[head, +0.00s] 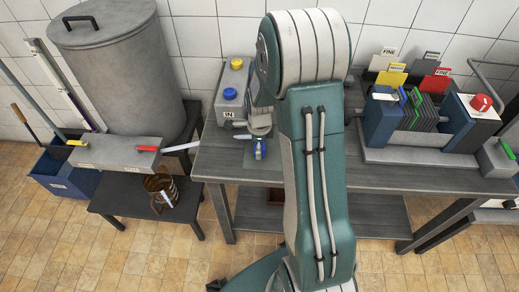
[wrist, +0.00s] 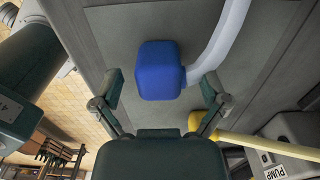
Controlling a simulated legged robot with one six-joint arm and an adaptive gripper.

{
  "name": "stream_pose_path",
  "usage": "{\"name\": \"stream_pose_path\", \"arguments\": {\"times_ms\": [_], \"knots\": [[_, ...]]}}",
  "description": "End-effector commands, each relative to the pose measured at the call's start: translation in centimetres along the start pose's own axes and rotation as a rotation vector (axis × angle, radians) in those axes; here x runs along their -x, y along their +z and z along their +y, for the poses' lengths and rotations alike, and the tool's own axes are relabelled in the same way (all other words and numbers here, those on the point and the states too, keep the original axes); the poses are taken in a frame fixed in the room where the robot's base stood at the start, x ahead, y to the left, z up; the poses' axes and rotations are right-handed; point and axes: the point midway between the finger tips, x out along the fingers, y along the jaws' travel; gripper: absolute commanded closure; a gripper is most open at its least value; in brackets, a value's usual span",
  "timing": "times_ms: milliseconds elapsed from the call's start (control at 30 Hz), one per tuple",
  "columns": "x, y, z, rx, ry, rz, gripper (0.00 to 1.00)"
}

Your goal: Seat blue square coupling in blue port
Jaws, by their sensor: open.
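The blue square coupling (wrist: 158,70) lies on the grey bench top in the wrist view, with a pale hose running from its right side. My gripper (wrist: 161,84) is open, with one finger on each side of the coupling and a gap on both sides. In the head view a small blue piece, which looks like the coupling (head: 259,153), shows just below my gripper (head: 259,138). The blue port (head: 230,93) is on top of the grey box marked IN, behind and left of my gripper. My arm hides part of the bench.
A yellow port (head: 237,64) sits behind the blue one. A yellow piece with a yellow hose (wrist: 240,138) and a box marked PUMP (wrist: 288,160) are at the wrist view's lower right. A filter unit with plates (head: 425,110) stands right. A large grey vat (head: 120,65) stands left.

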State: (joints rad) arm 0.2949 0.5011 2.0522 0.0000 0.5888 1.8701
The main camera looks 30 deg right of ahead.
Motion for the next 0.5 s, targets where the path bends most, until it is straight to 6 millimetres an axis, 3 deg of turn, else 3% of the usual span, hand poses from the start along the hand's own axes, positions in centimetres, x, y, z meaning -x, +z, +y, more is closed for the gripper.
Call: {"name": "stream_pose_path", "arguments": {"times_ms": [133,467,500], "knots": [[-1.48,-0.02,0.05,0.0,0.001,0.0,0.06],[-1.57,-0.01,0.02,0.0,-0.001,0.0,0.06],[-1.56,-0.01,0.02,0.0,-0.001,0.0,0.1]]}}
